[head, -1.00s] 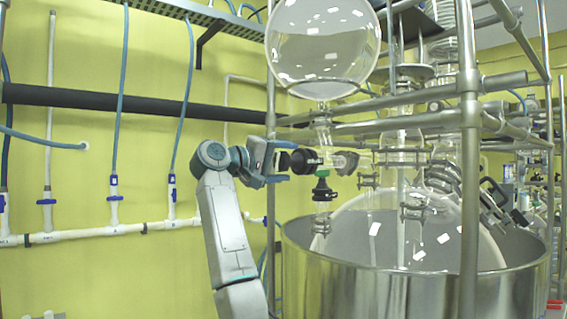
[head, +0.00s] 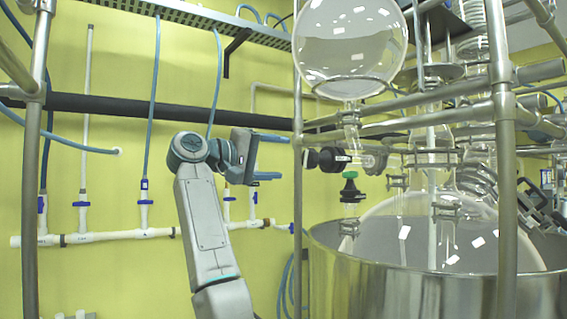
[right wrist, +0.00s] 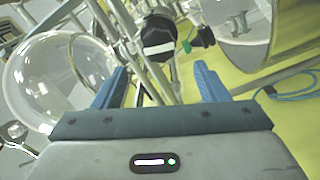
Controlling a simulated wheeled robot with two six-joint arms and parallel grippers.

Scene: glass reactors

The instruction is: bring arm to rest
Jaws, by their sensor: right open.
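My right gripper (head: 281,157) is in the left-middle of the head view, its arm rising from below. It is open with nothing between its fingers. In the right wrist view its two blue fingers stand wide apart, so the gripper (right wrist: 159,80) shows empty there too. A black round knob (head: 327,159) on the glass fitting below the round flask is just right of the fingertips, with a visible gap. The knob (right wrist: 158,38) also shows beyond the fingers in the right wrist view. My left gripper is not in view.
A metal frame post (head: 298,200) stands between gripper and knob in the picture. A round flask (head: 352,45) hangs above a steel vessel (head: 400,270). A green-capped valve (head: 349,180) is below the knob. Wall pipes (head: 100,237) run behind my arm.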

